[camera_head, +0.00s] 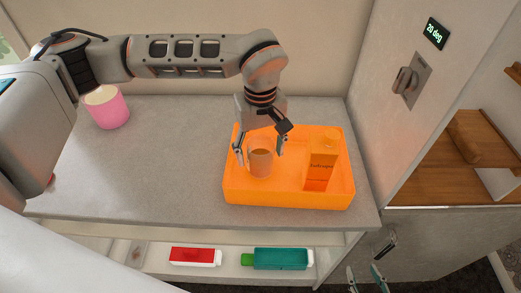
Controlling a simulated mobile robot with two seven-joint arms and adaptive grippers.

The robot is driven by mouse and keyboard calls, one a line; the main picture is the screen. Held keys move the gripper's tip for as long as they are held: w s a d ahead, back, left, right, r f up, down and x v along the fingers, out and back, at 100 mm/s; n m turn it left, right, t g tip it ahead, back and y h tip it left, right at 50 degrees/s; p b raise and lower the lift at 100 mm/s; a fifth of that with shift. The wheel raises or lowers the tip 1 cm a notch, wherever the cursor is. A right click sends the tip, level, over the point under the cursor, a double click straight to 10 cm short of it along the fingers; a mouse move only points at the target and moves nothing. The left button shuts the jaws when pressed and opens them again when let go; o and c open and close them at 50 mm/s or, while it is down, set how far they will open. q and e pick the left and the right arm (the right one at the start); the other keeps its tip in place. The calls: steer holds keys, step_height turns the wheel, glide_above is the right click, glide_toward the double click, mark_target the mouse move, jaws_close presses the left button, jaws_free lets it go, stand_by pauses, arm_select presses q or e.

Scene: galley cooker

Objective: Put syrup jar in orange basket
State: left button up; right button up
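The syrup jar (261,164), a small jar with brownish contents, stands upright inside the orange basket (288,195), left of its middle. My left gripper (259,157) reaches down over the basket. Its two fingers are spread on either side of the jar, with small gaps showing, so it looks open. My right gripper (366,277) is low at the bottom edge, in front of the counter and away from the basket. Its fingers are apart and nothing shows between them; it is partly cut off by the frame.
A pink cup (106,107) stands at the counter's back left. The counter (150,165) between them is clear. A red-and-white container (194,257) and a teal bottle (280,259) lie on the shelf below.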

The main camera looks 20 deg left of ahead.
arm_select(q)
step_height(320, 180, up, 12)
steer(key=shift+r+b, duration=0.2)
steer(key=shift+b, duration=0.2)
stand_by(0.4)
stand_by(0.3)
